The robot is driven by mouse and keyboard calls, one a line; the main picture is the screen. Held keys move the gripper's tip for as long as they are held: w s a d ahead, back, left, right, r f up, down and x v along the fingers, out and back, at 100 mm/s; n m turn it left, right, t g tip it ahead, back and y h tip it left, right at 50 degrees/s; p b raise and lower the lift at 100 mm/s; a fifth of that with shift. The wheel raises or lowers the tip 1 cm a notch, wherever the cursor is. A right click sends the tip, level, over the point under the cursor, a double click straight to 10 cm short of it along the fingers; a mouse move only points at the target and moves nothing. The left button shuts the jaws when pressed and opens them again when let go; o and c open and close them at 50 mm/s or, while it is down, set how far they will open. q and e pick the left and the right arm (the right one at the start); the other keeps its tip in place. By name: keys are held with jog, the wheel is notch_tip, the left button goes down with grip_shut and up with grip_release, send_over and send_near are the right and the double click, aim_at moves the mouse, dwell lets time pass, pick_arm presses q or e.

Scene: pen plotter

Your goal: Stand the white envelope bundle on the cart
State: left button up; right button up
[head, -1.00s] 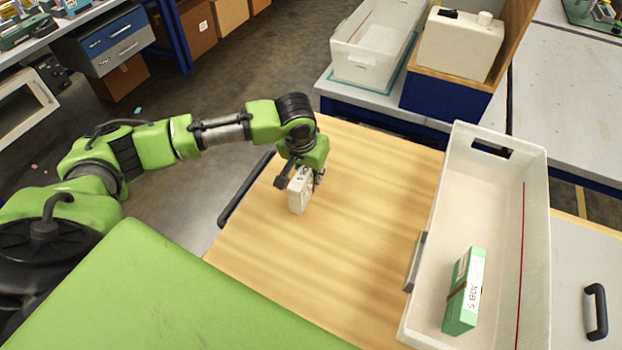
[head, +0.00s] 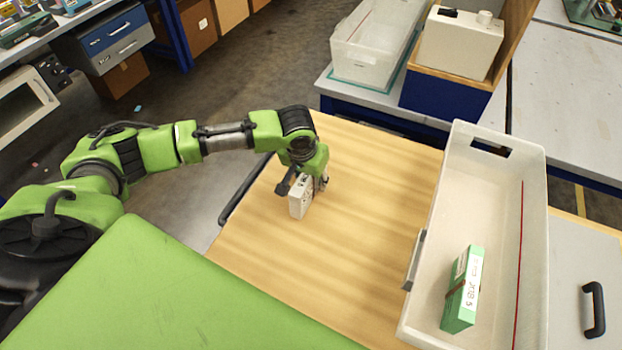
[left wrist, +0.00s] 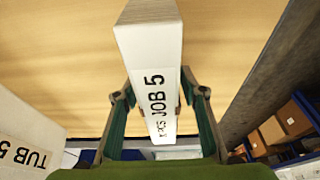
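The white envelope bundle (head: 299,197) stands upright on the wooden cart top (head: 340,240), near its left side. In the left wrist view the bundle (left wrist: 150,60) shows a label reading "JOB 5". My left gripper (head: 303,186) is low over the bundle, with one finger on each side. The fingers look spread, with small gaps beside the bundle; light contact is hard to rule out. My right gripper is not in view.
A long white tub (head: 437,220) at the cart's right holds a green bundle (head: 463,290). A black handle (head: 245,188) runs along the cart's left edge. Wood between bundle and tub is clear. A clear bin (head: 372,62) stands behind on a bench.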

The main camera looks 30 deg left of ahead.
pick_arm(q)
jog(key=v, duration=1.2)
jog(key=shift+r, duration=0.1)
